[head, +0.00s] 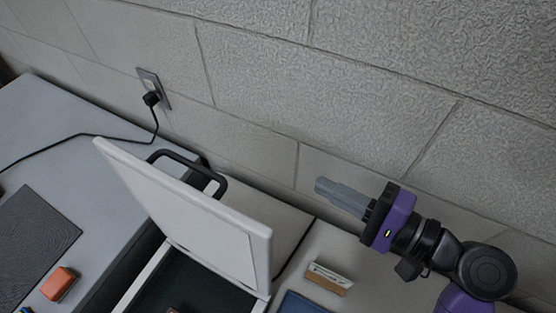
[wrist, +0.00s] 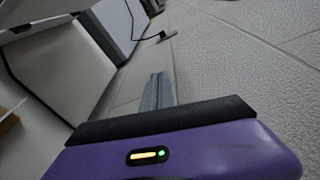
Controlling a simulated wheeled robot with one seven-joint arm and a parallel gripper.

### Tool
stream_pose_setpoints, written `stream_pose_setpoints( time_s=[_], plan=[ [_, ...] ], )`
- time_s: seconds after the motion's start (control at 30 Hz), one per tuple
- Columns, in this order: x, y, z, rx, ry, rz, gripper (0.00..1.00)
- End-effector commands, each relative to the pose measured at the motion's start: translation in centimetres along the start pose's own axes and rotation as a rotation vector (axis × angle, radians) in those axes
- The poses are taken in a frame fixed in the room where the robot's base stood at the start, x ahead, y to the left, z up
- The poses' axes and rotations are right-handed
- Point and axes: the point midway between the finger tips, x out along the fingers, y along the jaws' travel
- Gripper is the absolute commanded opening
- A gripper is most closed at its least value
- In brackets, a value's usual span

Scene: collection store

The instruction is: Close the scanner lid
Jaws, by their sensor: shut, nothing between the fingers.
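The scanner lid (head: 190,210) is a white panel standing raised and tilted at the back of the scanner. The scanner body (head: 147,277) below it shows a white rim and a dark interior, cut off by the bottom edge of the head view. My gripper (head: 320,187) is shut and empty, right of the lid and above the table, near the wall, apart from the lid. In the wrist view, my gripper's fingers (wrist: 157,85) are together, and a pale panel at the left, likely the lid, is partly in view.
A brick wall with an outlet and black plug (head: 151,98) runs behind the table. A black handle (head: 190,165) shows behind the lid. A small card holder (head: 330,279) and a blue item (head: 301,303) lie right of the scanner. An orange block (head: 58,283) and dark mat (head: 35,235) lie left.

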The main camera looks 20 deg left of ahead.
Motion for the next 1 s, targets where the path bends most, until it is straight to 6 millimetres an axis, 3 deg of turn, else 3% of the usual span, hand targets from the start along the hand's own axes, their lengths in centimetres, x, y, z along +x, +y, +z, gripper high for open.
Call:
stream_pose_setpoints(
  time_s=[0.03, 0.1, 0.3, 0.57, 1.0],
  plan=[
    [0.9, -2.2, 1.0, 0.002, -0.088, -0.029, 0.0],
    [1.4, -4.5, 2.5, 0.009, -0.197, -0.052, 0.0],
    [1.6, -8.0, 5.4, 0.006, -0.384, -0.08, 0.0],
    [3.0, -8.9, 6.8, 0.005, -0.426, -0.081, 0.0],
    [10.6, -9.6, 10.3, 0.003, -0.424, -0.081, 0.0]
  ],
)
